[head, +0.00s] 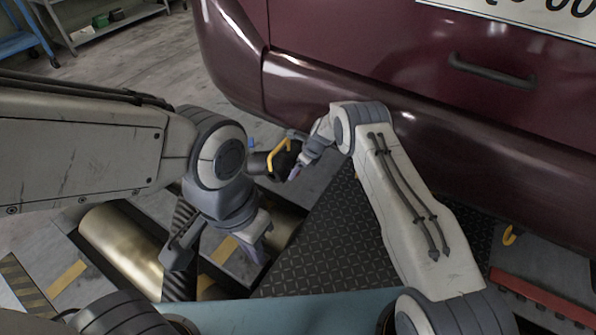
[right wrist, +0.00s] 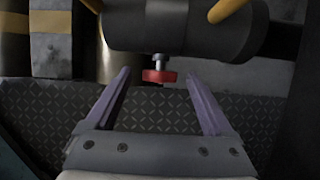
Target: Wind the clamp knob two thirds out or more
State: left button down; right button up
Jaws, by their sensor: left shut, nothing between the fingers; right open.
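The red clamp knob (right wrist: 160,76) sits on a short metal screw under a dark cylindrical body (right wrist: 170,28) in the right wrist view. My right gripper (right wrist: 160,88) is open, its purple fingers on either side of the knob with a gap at each side. I cannot tell whether the knob lies fully between the tips. In the head view the dark body (head: 259,162) with a yellow handle (head: 278,150) is beside my right gripper (head: 294,171); the knob is hidden there. My left gripper (head: 257,252) is shut and empty, lower and nearer.
A maroon vehicle (head: 350,85) stands behind my right arm. Brass-coloured rollers (head: 125,245) lie in the floor at the lower left. A dark tread plate (head: 330,245) is at the middle. A red bar (head: 540,295) lies at the lower right.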

jog(key=shift+w+a+f, duration=0.1)
jog(key=shift+a+f, duration=0.05)
jog(key=shift+f, duration=0.25)
